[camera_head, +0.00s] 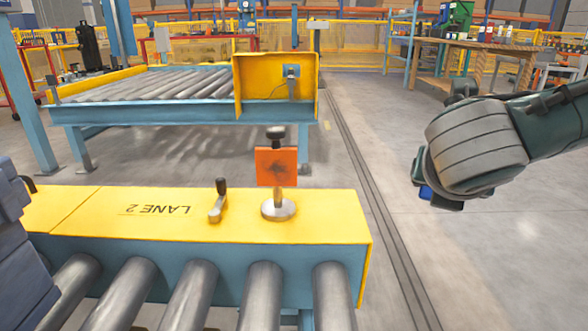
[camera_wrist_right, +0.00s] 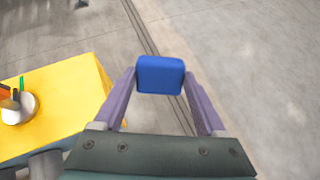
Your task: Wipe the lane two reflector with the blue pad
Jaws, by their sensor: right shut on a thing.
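The lane two reflector (camera_head: 276,166) is an orange square plate with a dark smudge on its face. It stands upright on a post with a round silver base, on the yellow end of the LANE 2 conveyor (camera_head: 320,220). In the right wrist view, the silver base (camera_wrist_right: 20,110) shows at the left edge, with the reflector partly cut off. My right gripper (camera_wrist_right: 160,80) is shut on the blue pad (camera_wrist_right: 160,72), held between its fingertips. In the head view, the pad (camera_head: 426,193) is mostly hidden, well right of the reflector and apart from it. My left gripper is not visible.
A small lever (camera_head: 218,200) stands on the yellow cover left of the reflector. Grey rollers (camera_head: 262,296) lie in front. Another roller conveyor (camera_head: 150,112) with a yellow end guard (camera_head: 254,80) stands behind. The floor (camera_head: 450,250) between reflector and right arm is clear.

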